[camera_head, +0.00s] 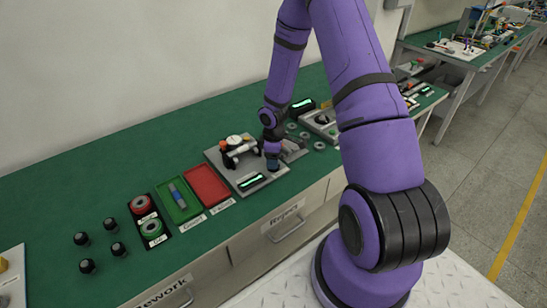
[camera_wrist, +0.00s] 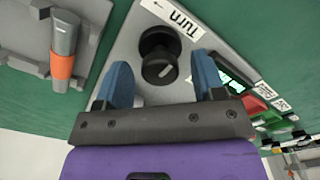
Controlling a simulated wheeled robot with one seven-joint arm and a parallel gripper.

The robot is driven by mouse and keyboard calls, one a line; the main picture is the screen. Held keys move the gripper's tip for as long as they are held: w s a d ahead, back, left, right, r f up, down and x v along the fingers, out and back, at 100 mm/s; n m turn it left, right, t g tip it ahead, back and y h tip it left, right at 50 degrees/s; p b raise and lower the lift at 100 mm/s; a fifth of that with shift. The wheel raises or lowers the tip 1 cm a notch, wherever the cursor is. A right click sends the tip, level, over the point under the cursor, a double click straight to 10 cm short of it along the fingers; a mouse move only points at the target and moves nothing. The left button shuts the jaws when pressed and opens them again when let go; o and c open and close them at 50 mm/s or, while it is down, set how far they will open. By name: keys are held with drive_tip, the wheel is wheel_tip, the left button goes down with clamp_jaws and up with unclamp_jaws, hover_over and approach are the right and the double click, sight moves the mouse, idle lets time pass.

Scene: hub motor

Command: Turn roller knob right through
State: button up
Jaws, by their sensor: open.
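The roller knob (camera_wrist: 159,62) is a round black knob with a pale pointer mark, on a grey plate beside a white label reading TURN with an arrow. In the wrist view it stands between the two blue fingertips of my gripper (camera_wrist: 160,82), slightly beyond them. My gripper is open, with a gap visible on each side of the knob. In the head view my gripper (camera_head: 272,160) is over the front right part of the grey fixture (camera_head: 222,158), and the knob is hard to make out there.
A lit display (camera_head: 251,181) is on the fixture, left of my gripper. A red tray (camera_head: 207,186) and a green tray (camera_head: 179,202) lie further left. An orange and grey tool (camera_wrist: 64,50) rests on a grey holder in the wrist view. Several black knobs stand at the bench's left.

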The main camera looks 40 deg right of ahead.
drive_tip(key=c, duration=0.9)
